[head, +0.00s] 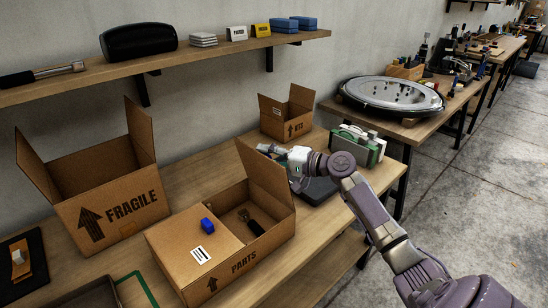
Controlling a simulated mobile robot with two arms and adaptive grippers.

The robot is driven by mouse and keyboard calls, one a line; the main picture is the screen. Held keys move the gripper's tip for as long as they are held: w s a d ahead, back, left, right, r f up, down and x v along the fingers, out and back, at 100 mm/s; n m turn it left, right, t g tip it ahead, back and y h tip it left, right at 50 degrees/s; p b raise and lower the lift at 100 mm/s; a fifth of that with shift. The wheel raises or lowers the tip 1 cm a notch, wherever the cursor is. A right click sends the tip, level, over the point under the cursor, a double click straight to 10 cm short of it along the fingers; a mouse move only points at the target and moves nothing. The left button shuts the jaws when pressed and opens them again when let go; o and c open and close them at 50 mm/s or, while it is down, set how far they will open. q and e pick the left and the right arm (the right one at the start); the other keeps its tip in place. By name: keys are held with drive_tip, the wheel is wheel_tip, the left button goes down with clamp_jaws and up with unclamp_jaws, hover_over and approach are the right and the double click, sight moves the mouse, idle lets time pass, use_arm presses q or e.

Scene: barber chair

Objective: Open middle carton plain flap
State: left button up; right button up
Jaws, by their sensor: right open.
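The middle carton, marked PARTS (243,263), stands on the bench. Its left flap (193,248) lies flat over the top, with a white barcode label and a small blue block (207,225) on it. Its plain right flap (264,181) stands up, and the right half of the carton is open. A dark tool (252,222) shows inside. My right gripper (266,149) is open, beside the upper edge of the raised plain flap, pointing left. Whether it touches the flap I cannot tell. My left gripper is out of view.
The FRAGILE carton (117,211) stands open at left, and a smaller open carton (287,117) stands behind. A green and white case (357,146) is right of my gripper. A shelf (200,54) runs above the bench. A dark tray lies at front left.

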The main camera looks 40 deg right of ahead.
drive_tip(key=v, duration=1.2)
drive_tip(key=shift+f, duration=0.1)
